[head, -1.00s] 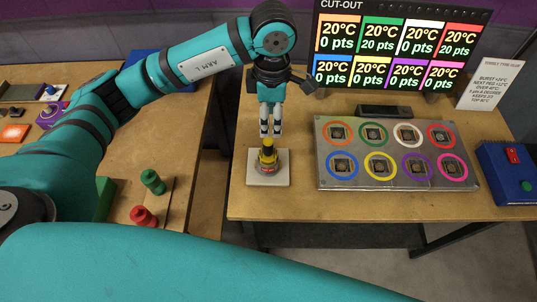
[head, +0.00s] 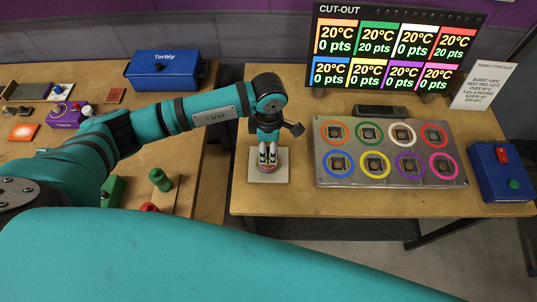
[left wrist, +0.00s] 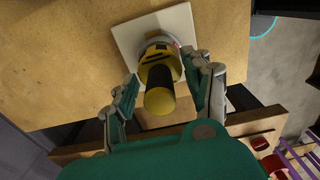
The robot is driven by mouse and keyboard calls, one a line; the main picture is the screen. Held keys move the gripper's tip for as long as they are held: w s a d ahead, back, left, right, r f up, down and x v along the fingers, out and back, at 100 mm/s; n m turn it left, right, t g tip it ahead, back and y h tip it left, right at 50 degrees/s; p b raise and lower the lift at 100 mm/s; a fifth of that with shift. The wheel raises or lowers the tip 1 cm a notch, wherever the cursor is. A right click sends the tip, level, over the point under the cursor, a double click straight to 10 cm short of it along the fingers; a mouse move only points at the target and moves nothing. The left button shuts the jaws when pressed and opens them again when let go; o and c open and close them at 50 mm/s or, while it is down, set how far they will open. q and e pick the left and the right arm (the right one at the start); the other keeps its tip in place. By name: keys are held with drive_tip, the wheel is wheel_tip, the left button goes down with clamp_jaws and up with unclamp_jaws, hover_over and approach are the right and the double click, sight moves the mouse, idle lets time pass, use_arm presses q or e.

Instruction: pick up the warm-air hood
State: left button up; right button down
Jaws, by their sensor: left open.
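The warm-air hood (left wrist: 160,82) looks like a yellow and black upright piece with a round yellow top. It stands on a white square plate (head: 255,179) at the left of the right-hand table. In the head view my left gripper (head: 268,158) is over it and hides most of it. In the left wrist view the open fingers (left wrist: 165,85) are on either side of the hood, with gaps, so it is between them but not gripped. My right gripper is not in view.
A grey panel with coloured rings (head: 330,177) lies right of the plate. A scoreboard (head: 395,50) stands behind it, and a blue box with a red switch (head: 490,185) is at far right. A blue Torbly box (head: 165,70) and small parts are on the left table.

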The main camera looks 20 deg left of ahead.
use_arm(q)
clamp_jaws()
idle(0.3)
drive_tip(key=shift+r, duration=0.1)
